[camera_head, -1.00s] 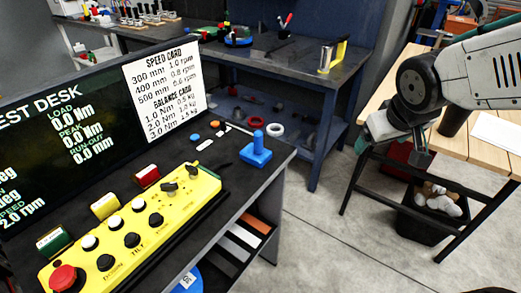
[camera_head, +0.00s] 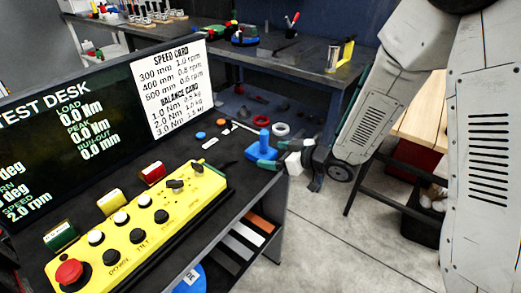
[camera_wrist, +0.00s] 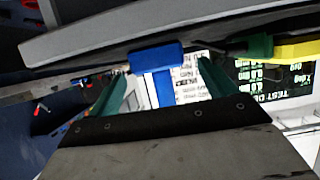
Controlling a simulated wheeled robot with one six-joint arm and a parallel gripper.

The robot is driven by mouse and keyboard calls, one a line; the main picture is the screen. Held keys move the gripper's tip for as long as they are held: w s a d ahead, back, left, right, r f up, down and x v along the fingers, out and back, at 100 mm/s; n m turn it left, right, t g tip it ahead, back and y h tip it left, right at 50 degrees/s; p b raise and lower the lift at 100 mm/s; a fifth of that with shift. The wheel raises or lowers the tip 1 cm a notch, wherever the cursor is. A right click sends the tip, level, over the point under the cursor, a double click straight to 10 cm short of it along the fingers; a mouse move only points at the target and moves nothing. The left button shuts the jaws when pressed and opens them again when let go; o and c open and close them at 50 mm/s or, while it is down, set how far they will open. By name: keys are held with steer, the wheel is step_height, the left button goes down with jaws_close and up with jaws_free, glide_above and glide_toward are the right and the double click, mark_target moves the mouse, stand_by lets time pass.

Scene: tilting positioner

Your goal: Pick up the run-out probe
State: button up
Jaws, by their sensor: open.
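A blue piece, which I take to be the run-out probe (camera_head: 262,137), stands upright at the right end of the dark desk. It has a flat base and a rounded top. In the wrist view the blue piece (camera_wrist: 157,58) shows as a wide bar with a narrower stem, between the finger lines. My gripper (camera_head: 264,154) is open, its two green fingers at the right side of the blue piece. In the wrist view the fingers (camera_wrist: 161,70) lie either side of the stem. I cannot tell whether they touch it.
A yellow control box (camera_head: 140,215) with knobs and a red button fills the desk's front. A display screen (camera_head: 70,125) and white card (camera_head: 168,85) stand behind it. Small orange and blue discs lie left of the blue piece. A blue workbench (camera_head: 300,65) stands behind.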

mark_target(260, 151)
steer(key=x, duration=0.6)
steer(key=shift+w+r, duration=0.1)
steer(key=c, duration=1.2)
steer(key=shift+r, duration=0.1)
steer(key=c, duration=0.3)
steer(key=shift+r, duration=0.1)
